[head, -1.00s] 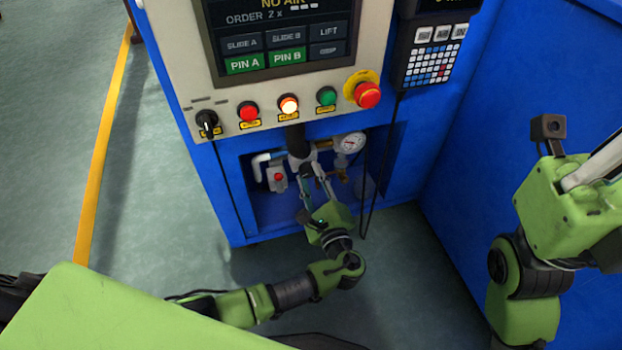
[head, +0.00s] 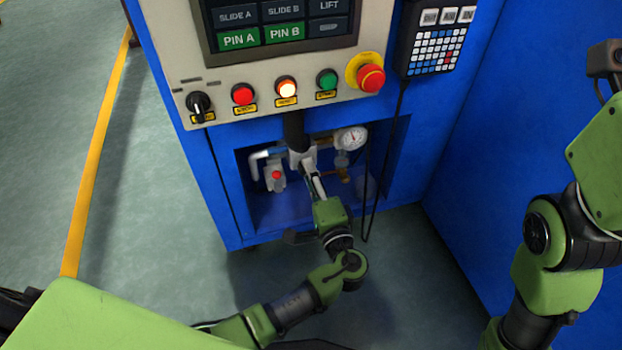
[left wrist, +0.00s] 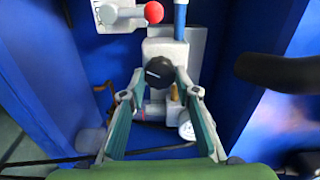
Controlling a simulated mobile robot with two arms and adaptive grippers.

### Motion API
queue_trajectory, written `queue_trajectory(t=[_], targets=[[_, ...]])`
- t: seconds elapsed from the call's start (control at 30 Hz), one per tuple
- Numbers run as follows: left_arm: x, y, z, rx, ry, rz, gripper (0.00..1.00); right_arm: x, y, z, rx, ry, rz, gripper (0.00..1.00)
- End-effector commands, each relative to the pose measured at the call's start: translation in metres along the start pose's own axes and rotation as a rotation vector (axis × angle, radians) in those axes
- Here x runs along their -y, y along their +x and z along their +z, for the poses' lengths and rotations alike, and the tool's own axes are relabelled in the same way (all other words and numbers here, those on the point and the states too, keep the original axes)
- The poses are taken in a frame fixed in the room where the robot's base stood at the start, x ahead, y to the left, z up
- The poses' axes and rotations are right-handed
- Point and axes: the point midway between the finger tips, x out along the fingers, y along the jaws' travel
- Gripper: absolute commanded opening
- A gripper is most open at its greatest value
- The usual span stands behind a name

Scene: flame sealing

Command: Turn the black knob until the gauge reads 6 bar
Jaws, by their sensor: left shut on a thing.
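The black knob (left wrist: 160,72), with a white mark on its face, sits on the grey regulator in the left wrist view. My left gripper (left wrist: 160,80) has one finger on each side of it and is shut on it. In the head view my left gripper (head: 309,170) reaches into the blue cabinet's recess, seen nearly edge-on, and the knob cannot be made out there. The gauge (head: 352,138) has a white dial right of the gripper. Its needle is too small to read. My right arm shows at the right edge; its gripper is out of frame.
A red-buttoned valve (head: 276,178) sits left of the regulator, near my left gripper. A black cable (head: 369,190) hangs at the recess's right. Above are the control panel's buttons, with a red emergency stop (head: 371,78). A keypad (head: 437,52) hangs at upper right.

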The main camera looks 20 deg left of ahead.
Motion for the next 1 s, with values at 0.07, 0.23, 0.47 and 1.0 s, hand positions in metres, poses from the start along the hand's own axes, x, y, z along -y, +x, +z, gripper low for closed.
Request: queue_trajectory(t=[0.07, 0.23, 0.47, 1.0], targets=[[-0.0033, -0.0005, 0.0012, 0.003, -0.033, 0.003, 0.08, 0.0011, -0.0001, -0.0032, -0.011, -0.001, -0.003, 0.0], [-0.0022, -0.0003, 0.001, 0.003, -0.083, 0.003, 0.08, 0.0022, 0.0026, -0.006, -0.021, -0.003, -0.008, 0.0], [-0.0013, -0.0002, 0.0009, 0.002, -0.106, 0.003, 0.08, 0.0027, 0.0037, -0.0063, -0.023, -0.003, -0.01, 0.0], [-0.0007, -0.0002, 0.0006, 0.001, -0.106, 0.002, 0.46, 0.0027, 0.0039, -0.0066, -0.024, -0.003, -0.01, 0.0]])
